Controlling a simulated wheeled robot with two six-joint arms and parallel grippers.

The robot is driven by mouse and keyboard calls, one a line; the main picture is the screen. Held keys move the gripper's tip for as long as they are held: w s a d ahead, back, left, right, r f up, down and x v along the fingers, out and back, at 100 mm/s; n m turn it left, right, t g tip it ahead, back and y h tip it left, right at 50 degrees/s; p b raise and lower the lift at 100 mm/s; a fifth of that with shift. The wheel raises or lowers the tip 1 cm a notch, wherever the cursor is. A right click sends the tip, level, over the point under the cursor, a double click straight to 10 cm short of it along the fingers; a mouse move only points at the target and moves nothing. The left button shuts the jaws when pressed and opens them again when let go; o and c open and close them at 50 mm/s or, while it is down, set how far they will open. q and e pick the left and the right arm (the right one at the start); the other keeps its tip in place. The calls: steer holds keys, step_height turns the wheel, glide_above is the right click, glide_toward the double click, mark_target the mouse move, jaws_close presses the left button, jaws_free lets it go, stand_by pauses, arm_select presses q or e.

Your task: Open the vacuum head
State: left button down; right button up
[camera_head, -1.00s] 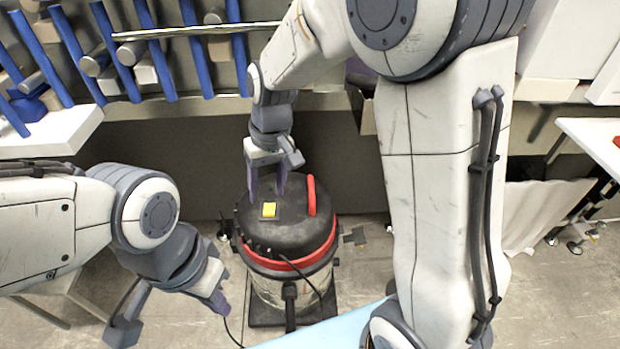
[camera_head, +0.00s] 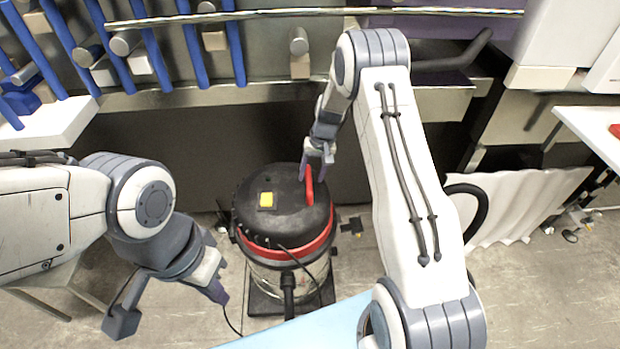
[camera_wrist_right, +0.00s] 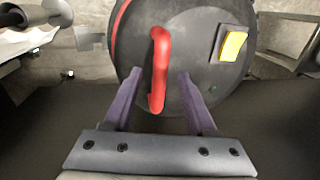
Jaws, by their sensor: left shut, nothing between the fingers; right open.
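The vacuum (camera_head: 290,245) stands on the floor below the middle of the view, with a black head (camera_head: 270,225), a red band and a metal drum. A red handle (camera_head: 309,186) rises from the head's right side, and a yellow switch (camera_head: 267,199) sits left of it. The head rests on the drum. My right gripper (camera_head: 317,180) is open at the red handle; in the right wrist view its purple fingers (camera_wrist_right: 155,95) lie either side of the handle (camera_wrist_right: 159,70), with gaps showing. My left gripper (camera_head: 215,292) is at lower left, apart from the vacuum, empty.
A black cable (camera_head: 229,308) runs on the floor left of the vacuum. A light blue surface (camera_head: 325,325) is at the front. A rack with blue bars (camera_head: 190,50) stands behind, and a white table (camera_head: 595,140) is at right.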

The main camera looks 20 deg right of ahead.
steer(key=shift+a+f, duration=0.25)
steer(key=shift+f, duration=0.95)
jaws_close()
stand_by(0.6)
